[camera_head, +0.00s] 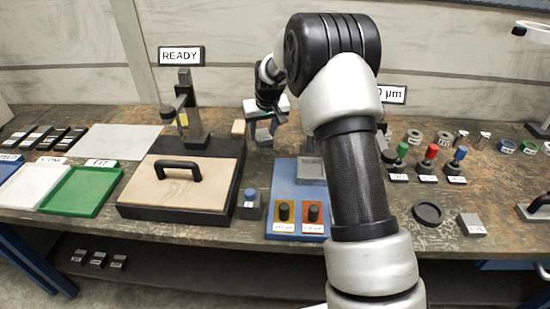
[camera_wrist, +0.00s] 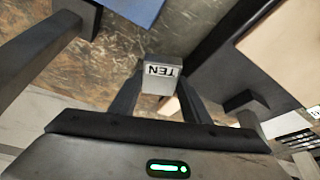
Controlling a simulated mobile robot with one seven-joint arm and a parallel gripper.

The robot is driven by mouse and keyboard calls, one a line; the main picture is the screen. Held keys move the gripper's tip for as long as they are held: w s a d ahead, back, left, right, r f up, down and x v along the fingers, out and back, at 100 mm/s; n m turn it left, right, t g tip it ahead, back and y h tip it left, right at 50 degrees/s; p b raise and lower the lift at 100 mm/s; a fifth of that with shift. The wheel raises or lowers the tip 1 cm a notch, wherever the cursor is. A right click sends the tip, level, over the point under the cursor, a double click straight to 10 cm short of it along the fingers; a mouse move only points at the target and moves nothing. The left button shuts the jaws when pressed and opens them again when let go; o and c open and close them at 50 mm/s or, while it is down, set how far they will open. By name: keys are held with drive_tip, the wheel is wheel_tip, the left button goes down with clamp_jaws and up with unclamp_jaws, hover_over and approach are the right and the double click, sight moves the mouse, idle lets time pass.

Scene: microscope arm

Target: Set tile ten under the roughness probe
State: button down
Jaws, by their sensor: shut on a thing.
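Tile ten (camera_wrist: 162,75) is a small grey block with a white label reading TEN, upside down in the wrist view. My gripper (camera_wrist: 160,98) is shut on it, one finger on each side. In the head view my gripper (camera_head: 268,122) holds the tile (camera_head: 263,136) over the bench, between the READY stand (camera_head: 190,115) and a blue base (camera_head: 285,190). The blue base has a grey plate (camera_head: 311,169) on it. A sign ending in µm (camera_head: 393,94) shows behind my arm. The roughness probe's tip is not clearly visible; my arm hides part of that area.
A wooden-topped board (camera_head: 205,187) with a black handle (camera_head: 180,168) lies left of the blue base. Coloured trays (camera_head: 83,190) are at the far left. Knobbed stamps (camera_head: 428,163), a black ring dish (camera_head: 428,213) and a grey tile (camera_head: 472,224) are at right.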

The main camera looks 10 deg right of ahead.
drive_tip(key=shift+f, duration=3.65)
drive_tip(key=shift+f+b, duration=0.1)
drive_tip(key=shift+b, duration=0.2)
drive_tip(key=shift+f, duration=0.15)
drive_tip(key=c, duration=1)
unclamp_jaws()
